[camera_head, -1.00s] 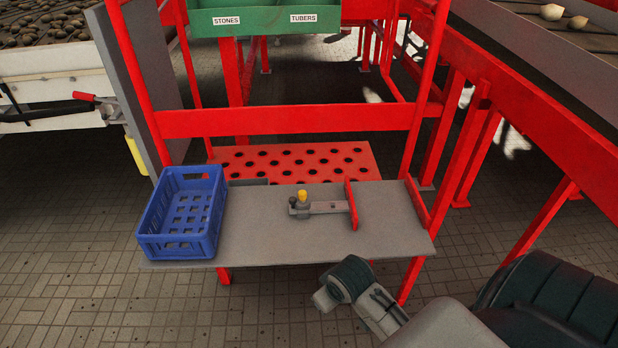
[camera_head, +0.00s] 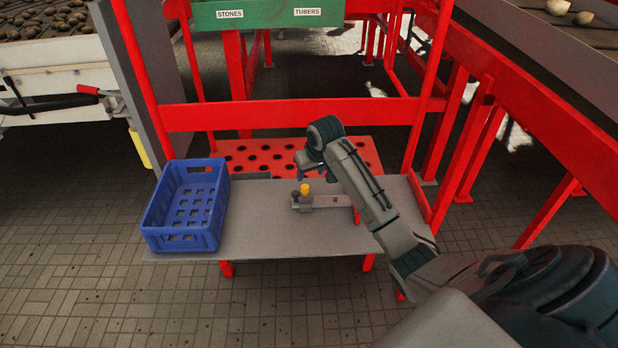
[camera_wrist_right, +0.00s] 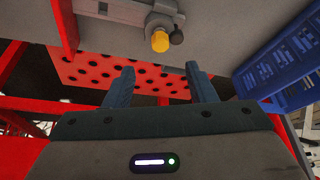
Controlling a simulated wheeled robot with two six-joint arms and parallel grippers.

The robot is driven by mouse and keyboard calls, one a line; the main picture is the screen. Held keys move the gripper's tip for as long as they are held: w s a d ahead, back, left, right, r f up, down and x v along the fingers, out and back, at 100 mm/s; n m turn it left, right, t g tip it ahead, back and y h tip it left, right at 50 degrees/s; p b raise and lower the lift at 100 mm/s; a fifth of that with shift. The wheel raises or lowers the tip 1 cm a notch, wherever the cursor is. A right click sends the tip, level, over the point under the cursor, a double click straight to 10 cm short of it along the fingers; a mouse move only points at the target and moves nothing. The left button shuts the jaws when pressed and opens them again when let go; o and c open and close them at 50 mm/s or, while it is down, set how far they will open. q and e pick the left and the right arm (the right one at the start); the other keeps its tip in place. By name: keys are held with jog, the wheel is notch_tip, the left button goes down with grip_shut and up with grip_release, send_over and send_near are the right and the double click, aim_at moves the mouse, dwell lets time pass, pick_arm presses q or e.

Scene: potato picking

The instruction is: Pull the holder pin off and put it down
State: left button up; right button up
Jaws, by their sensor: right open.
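A small grey bracket (camera_head: 328,201) lies on the grey shelf (camera_head: 250,230). At its left end stand a yellow knob (camera_head: 305,189), which looks like the holder pin, and a smaller dark knob (camera_head: 296,195). In the right wrist view the yellow knob (camera_wrist_right: 160,41) and dark knob (camera_wrist_right: 177,37) stick out from the bracket, beyond the fingertips. My right gripper (camera_head: 312,174) is just above and behind the yellow knob. The right wrist view shows its fingers (camera_wrist_right: 160,72) apart, with nothing between them. My left gripper is not in view.
A blue crate (camera_head: 183,243) stands on the shelf's left end. A red perforated plate (camera_head: 250,160) lies behind the shelf, and a red crossbar (camera_head: 250,115) runs above it. The shelf between crate and bracket is clear.

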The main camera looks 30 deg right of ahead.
aim_at(305, 187)
jog(key=p+x, duration=0.2)
jog(key=x, duration=0.8)
jog(key=shift+s+a+f, duration=0.1)
jog(key=c, duration=1.1)
jog(key=o, duration=0.3)
jog(key=shift+c, duration=1.3)
